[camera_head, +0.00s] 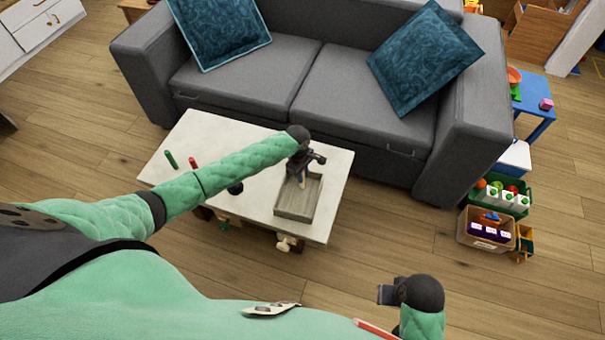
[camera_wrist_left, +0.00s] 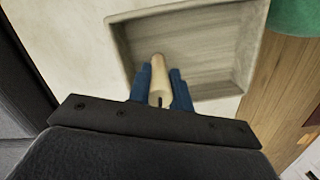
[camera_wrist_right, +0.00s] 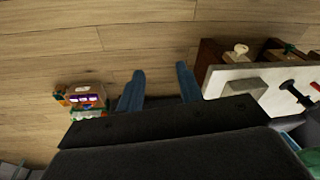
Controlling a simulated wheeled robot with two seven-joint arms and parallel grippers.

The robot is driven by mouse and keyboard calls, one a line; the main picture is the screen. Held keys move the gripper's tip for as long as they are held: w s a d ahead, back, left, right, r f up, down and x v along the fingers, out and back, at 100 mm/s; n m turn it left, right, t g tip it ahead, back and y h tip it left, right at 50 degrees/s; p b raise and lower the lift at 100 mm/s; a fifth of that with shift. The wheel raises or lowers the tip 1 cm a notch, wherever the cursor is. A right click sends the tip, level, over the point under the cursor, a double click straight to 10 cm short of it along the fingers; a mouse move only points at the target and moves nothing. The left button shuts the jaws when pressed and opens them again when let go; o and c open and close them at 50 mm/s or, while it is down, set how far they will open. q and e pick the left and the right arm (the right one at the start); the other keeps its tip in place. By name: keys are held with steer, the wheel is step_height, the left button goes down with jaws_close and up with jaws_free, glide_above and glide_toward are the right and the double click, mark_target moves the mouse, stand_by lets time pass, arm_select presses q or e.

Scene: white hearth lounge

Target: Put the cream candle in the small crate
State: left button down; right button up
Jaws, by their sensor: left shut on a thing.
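The cream candle (camera_wrist_left: 159,80) is between the blue fingers of my left gripper (camera_wrist_left: 160,92), which is shut on it. The small crate (camera_head: 293,216) is a shallow grey-wood box at the right front of the white table. In the head view my left gripper (camera_head: 300,176) is above the crate's far end and largely hides the candle. In the left wrist view the candle shows against the inside of the crate (camera_wrist_left: 252,45); I cannot tell whether it touches the floor. My right gripper (camera_head: 386,294) is open and empty, away from the table; its fingers show apart in the right wrist view (camera_wrist_right: 160,88).
The white low table (camera_head: 335,170) carries a green candle (camera_head: 171,159) and a red candle (camera_head: 193,163) at its left. A dark object (camera_head: 235,188) stands partly behind my left arm. A grey sofa (camera_head: 300,90) borders the table's far side. Toy boxes (camera_head: 487,232) stand at the right.

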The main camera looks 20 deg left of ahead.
arm_select(q)
steer(key=c, duration=1.3)
jaws_free()
steer(key=shift+f, duration=0.1)
steer(key=shift+o, duration=0.2)
arm_select(e)
steer(key=shift+s+a+f, duration=0.1)
steer(key=shift+a+f, duration=0.1)
steer(key=shift+f, duration=0.2)
steer(key=shift+a, duration=0.15)
